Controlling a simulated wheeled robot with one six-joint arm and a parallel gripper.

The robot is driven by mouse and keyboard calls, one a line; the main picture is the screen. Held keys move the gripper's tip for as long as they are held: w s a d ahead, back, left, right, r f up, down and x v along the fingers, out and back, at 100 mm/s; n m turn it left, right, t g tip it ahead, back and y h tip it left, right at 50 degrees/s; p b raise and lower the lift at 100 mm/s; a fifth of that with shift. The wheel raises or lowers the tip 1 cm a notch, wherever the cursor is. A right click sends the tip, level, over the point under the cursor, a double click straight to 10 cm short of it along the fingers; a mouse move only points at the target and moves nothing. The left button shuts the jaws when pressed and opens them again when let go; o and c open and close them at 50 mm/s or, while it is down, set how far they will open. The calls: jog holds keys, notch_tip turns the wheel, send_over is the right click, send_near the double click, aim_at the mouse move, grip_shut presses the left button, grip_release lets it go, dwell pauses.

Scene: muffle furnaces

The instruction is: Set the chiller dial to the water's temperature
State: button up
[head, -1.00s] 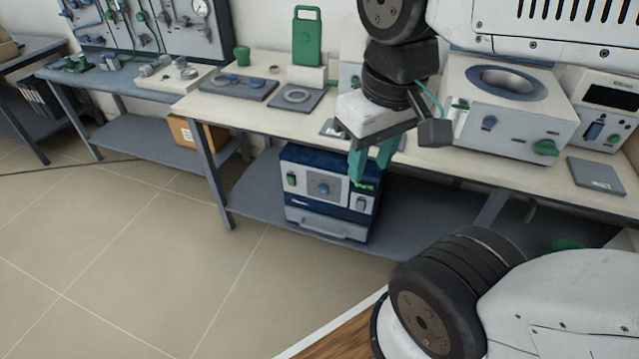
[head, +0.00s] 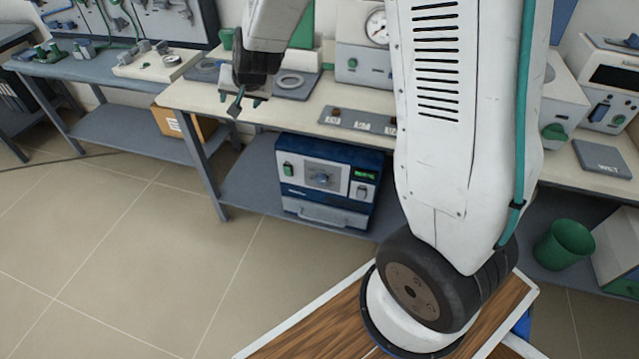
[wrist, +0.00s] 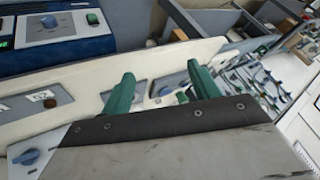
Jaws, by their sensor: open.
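The chiller (head: 328,215) is the blue and white box on the shelf under the bench. My gripper (head: 236,104) is above the bench's front left part, up and left of the chiller. In the wrist view its green fingers (wrist: 162,88) are apart, with nothing seen held between them.
A labelled grey plate (head: 355,119) lies on the bench above the chiller. A unit with a round gauge (head: 376,27) stands behind it. My arm hides much of the bench's right part. A green bin (head: 565,244) stands at the right. The floor before the chiller is clear.

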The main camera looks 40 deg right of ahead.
jog(key=w+d+f+m+t+h, duration=0.1)
jog(key=w+d+f, duration=0.1)
jog(key=w+f, duration=0.3)
jog(key=w+d+f+m+h, duration=0.2)
jog(key=f, duration=0.5)
jog(key=m+t+h, duration=0.2)
jog(key=m+h, duration=0.1)
jog(key=h, duration=0.8)
send_near(320, 181)
jog(key=d, duration=0.1)
jog(key=x, duration=0.8)
jog(key=shift+w+f, duration=0.1)
jog(key=shift+w, duration=0.2)
jog(key=c, duration=1)
